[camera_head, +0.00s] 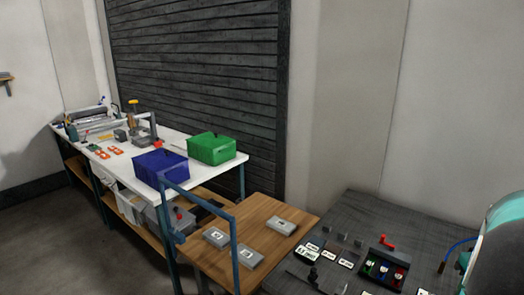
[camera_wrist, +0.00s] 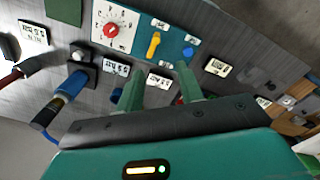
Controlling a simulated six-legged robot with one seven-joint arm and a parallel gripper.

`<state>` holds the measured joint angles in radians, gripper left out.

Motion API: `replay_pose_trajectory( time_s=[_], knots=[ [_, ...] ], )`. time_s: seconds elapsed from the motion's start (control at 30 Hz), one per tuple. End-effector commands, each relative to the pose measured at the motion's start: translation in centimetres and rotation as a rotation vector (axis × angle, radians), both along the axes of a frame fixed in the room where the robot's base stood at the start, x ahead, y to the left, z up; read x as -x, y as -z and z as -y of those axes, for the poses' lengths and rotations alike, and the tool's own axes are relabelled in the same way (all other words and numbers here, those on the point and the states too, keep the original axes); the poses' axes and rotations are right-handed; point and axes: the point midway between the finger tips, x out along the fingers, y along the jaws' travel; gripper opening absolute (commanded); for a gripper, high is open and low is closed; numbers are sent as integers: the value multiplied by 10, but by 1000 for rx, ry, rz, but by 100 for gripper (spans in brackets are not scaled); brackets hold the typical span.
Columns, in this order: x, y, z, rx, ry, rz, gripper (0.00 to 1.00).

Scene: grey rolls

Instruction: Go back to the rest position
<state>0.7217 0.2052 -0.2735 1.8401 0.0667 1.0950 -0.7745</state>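My gripper (camera_wrist: 158,82) shows in the wrist view with two green fingers apart and nothing seen between them. It is over a dark grey panel (camera_wrist: 225,93) with labels and controls. Beyond the fingers are a red dial (camera_wrist: 111,30), a yellow switch (camera_wrist: 153,44) on a blue plate, and a blue-ended plug-like part (camera_wrist: 72,88) at the left. Whether the fingers touch anything on the panel is unclear. In the head view only a teal and grey part of my arm shows at the right edge; the fingers are out of view there.
In the head view the grey panel table (camera_head: 345,212) stands at the lower right, with a red handle (camera_head: 387,241). A wooden table (camera_head: 212,262) with grey boxes adjoins it. A white bench (camera_head: 200,172) holds a blue bin (camera_head: 160,168) and green bin (camera_head: 211,149). Floor at left is clear.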

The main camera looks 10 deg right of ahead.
Motion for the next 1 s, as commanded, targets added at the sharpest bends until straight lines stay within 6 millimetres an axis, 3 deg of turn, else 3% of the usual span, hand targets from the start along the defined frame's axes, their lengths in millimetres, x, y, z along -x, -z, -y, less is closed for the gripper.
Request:
replay_pose_trajectory(
  time_s=[0.17, 0.3, 0.4, 0.57, 0.7, 0.83, 1.0],
  knots=[
    [-33, -29, -66, 30, -44, 70, 37],
    [-52, -54, -142, 53, -84, 145, 37],
    [-55, -67, -195, 65, -113, 200, 37],
    [-47, -80, -274, 74, -161, 287, 37],
    [-27, -84, -335, 72, -200, 367, 37],
    [-6, -82, -376, 66, -228, 431, 37],
    [11, -78, -401, 58, -243, 477, 37]
  ],
)
